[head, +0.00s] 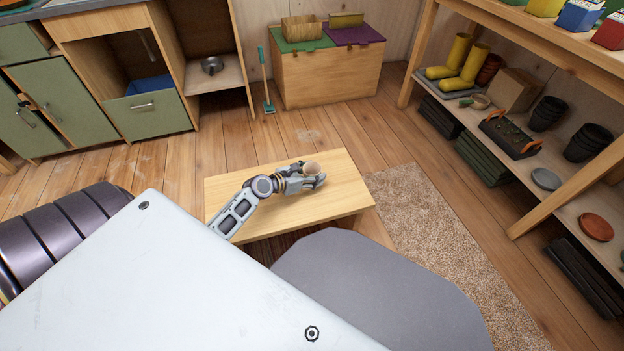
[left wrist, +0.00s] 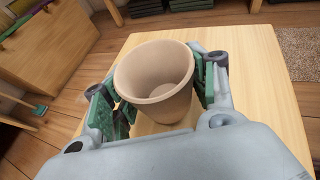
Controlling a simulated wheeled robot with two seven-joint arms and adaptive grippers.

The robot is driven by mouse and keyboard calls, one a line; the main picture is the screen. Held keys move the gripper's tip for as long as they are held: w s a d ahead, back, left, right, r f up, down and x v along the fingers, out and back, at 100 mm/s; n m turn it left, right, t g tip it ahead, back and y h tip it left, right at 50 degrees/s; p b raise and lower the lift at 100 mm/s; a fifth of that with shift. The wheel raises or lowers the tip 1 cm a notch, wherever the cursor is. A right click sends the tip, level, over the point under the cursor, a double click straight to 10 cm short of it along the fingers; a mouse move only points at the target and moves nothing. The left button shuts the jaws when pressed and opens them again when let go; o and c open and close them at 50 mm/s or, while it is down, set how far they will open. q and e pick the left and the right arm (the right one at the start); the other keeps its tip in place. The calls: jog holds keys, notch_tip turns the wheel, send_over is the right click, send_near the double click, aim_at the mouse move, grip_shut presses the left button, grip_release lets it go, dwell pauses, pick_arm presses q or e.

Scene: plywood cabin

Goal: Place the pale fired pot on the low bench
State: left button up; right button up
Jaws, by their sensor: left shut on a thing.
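The pale fired pot (left wrist: 154,75) is a beige, empty, round pot. In the left wrist view it is upright between the green-padded fingers of my left gripper (left wrist: 158,92), which is shut on it. In the head view the pot (head: 312,168) shows small in the left gripper (head: 308,180) over the low bench (head: 336,194). The bench is a light wooden plank top, and its surface also shows around the pot in the left wrist view (left wrist: 262,90). I cannot tell whether the pot's base touches the bench. My right gripper is not in view.
A shelf unit (head: 566,185) with boots, dark pots and trays stands at the right. A beige rug (head: 425,220) lies right of the bench. A wooden chest (head: 325,78) and green cabinets (head: 70,110) stand at the back. The bench top around the gripper is bare.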

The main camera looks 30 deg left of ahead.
pick_arm(q)
jog(key=shift+f+b, duration=0.6)
jog(key=shift+f, duration=0.45)
jog(key=shift+f, duration=0.1)
jog(key=o, duration=1.1)
jog(key=shift+p+v, duration=0.75)
jog(key=shift+v, duration=1.1)
jog(key=shift+p+v, duration=1.2)
jog(key=shift+v, duration=2.9)
jog(key=shift+s, duration=0.1)
